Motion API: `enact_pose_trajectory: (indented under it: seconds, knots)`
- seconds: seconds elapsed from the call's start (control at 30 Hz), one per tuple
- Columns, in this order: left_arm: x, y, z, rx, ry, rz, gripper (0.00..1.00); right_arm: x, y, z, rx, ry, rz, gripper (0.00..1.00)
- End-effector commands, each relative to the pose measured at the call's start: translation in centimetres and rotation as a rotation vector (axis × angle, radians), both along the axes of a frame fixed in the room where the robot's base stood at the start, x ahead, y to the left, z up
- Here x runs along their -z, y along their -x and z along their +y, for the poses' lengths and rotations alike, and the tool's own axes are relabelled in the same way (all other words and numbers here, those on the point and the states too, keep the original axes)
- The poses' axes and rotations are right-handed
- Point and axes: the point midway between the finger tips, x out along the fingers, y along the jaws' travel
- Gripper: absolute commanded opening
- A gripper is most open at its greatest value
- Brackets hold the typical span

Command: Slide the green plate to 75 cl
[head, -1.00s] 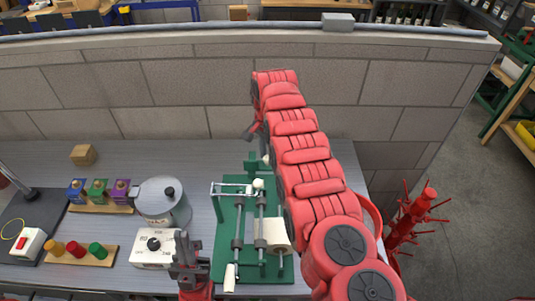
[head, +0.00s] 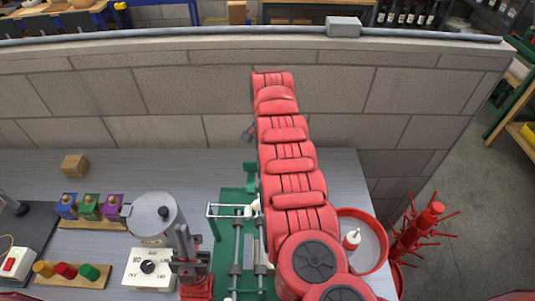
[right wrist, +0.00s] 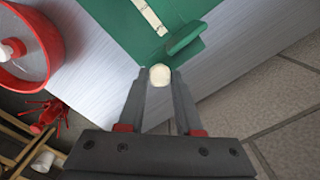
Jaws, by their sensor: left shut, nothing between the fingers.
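A green stand (head: 228,240) with metal rails lies on the bench, left of my right arm. In the right wrist view, its base (right wrist: 120,25) carries a pale strip (right wrist: 150,14). A small green upright plate (right wrist: 186,39) stands near the base's end and also shows in the head view (head: 249,172). A round cream knob (right wrist: 160,75) sits between the fingertips of my right gripper (right wrist: 160,82); whether they touch it I cannot tell. My left gripper (head: 186,245) is shut and empty, left of the stand. The scale marks are not readable, and my right arm hides part of the stand.
A white dial box (head: 148,270) and a grey pot (head: 153,217) stand left of the stand. Coloured blocks (head: 88,207) are further left. A red-rimmed tray (head: 378,262) with a white bottle (head: 352,240) is at right. A block wall (head: 170,90) closes the back.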

Motion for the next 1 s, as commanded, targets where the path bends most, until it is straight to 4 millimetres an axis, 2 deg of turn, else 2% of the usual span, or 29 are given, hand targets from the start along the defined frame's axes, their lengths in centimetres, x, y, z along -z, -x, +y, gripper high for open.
enact_pose_trajectory:
  seconds: [0.03,0.33,0.37,0.5,0.53,0.83,1.0]
  knots:
    - [0.4,0.0,0.0,0.000,0.000,0.000,0.00,0.2,-0.4,0.1,-0.002,-0.004,-0.015,0.00]
    - [0.3,0.0,0.0,0.000,0.000,0.000,0.00,-0.2,-0.5,0.1,-0.001,-0.004,-0.018,0.00]
    - [0.3,0.0,0.0,0.000,0.000,0.000,0.00,-0.2,-0.5,0.2,-0.001,-0.004,-0.020,0.35]
    - [0.3,0.0,0.0,0.000,0.000,0.000,0.00,-0.1,-0.4,0.1,-0.001,-0.004,-0.016,0.61]
    - [0.3,0.0,0.0,0.000,0.000,0.000,0.00,-0.1,-0.4,0.1,-0.001,-0.004,-0.015,0.64]
    - [0.3,0.0,0.0,0.000,0.000,0.000,0.00,-0.1,-0.3,0.1,0.000,-0.001,-0.011,0.64]
    - [0.1,0.0,0.0,0.000,0.000,0.000,0.00,-1.8,-0.3,0.1,0.000,-0.001,-0.013,0.64]
